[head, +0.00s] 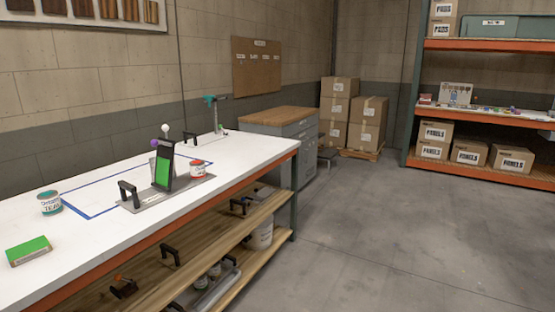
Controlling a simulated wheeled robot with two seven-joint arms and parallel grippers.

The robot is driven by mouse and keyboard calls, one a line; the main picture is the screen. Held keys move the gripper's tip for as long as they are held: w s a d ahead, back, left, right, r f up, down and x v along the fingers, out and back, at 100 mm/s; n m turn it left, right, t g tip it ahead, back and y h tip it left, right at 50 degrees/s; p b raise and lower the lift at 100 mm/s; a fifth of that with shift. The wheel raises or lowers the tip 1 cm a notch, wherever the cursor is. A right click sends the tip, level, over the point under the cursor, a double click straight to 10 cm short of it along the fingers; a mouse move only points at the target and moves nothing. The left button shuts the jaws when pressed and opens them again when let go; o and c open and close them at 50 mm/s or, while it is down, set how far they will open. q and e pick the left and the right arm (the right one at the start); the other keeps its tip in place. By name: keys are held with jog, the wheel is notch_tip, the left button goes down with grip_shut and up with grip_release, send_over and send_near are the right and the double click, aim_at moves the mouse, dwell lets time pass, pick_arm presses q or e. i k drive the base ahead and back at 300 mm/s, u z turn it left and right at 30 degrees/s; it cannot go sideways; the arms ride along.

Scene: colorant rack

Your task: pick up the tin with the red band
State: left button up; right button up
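The tin with the red band (197,171) is a small white tin standing upright on the white workbench top (250,149), at the right end of a grey metal tray (140,200). I cannot tell whether it stands on the tray or just behind it. Neither of my grippers shows in the head view.
A green-screened device (163,172) stands on the tray left of the red-banded tin. A green box (28,250) lies at the bench's near left. The floor (380,240) right of the bench is clear.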

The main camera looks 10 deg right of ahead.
aim_at(197, 168)
jog(key=z, duration=0.25)
jog(key=i, duration=1.95)
jog(key=u, duration=1.2)
jog(key=i, duration=0.8)
jog(key=u, duration=0.6)
